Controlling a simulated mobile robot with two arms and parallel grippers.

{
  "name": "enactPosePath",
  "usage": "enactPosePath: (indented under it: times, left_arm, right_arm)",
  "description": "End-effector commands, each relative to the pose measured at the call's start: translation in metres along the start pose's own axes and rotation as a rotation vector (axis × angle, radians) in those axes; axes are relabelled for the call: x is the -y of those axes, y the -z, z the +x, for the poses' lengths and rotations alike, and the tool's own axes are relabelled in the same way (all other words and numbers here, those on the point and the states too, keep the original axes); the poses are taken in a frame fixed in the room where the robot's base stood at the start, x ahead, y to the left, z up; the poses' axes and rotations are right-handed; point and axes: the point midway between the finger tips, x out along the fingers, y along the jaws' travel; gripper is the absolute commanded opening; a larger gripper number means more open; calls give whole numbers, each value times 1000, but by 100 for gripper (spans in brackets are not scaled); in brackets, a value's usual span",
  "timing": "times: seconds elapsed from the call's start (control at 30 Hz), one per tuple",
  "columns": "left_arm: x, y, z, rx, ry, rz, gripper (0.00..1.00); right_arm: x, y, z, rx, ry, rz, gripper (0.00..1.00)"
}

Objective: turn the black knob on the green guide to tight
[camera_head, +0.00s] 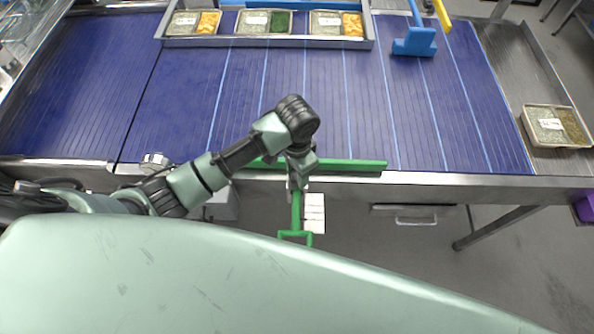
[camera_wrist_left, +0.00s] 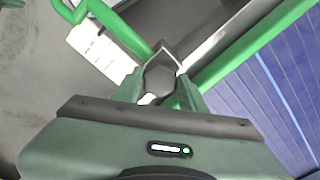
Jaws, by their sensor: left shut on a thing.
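The green guide (camera_head: 350,165) lies as a long bar along the conveyor's near edge, with a green handle (camera_head: 296,236) hanging below. It also shows in the left wrist view (camera_wrist_left: 250,42). My left gripper (camera_head: 297,184) points down at the guide's near side. In the left wrist view, my left gripper (camera_wrist_left: 160,72) is shut on the black knob (camera_wrist_left: 159,80), which sits between its fingers. The knob is hidden by the gripper in the head view. How far the knob is turned cannot be told. My right gripper is not in view.
The blue conveyor belt (camera_head: 400,120) has a metal edge rail (camera_head: 450,182). Filled trays stand in a metal holder (camera_head: 270,43) at the back. A blue tool (camera_head: 415,42) lies at the back right. Another tray (camera_head: 557,126) is at the right. A white label (camera_head: 314,213) is beside the handle.

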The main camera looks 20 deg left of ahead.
Motion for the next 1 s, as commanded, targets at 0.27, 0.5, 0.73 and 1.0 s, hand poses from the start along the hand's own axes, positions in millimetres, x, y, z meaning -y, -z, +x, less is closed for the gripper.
enactPosePath:
  times: [0.27,0.5,0.73,1.0]
  left_arm:
    - [2,2,-2,-4,4,261,1]
    - [2,2,-2,-4,4,478,1]
    - [2,2,-2,-5,4,641,1]
    - [1,2,-2,-5,3,754,1]
  right_arm:
    - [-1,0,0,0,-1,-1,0]
    - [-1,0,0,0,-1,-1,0]
    - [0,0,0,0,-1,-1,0]
    - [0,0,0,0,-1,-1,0]
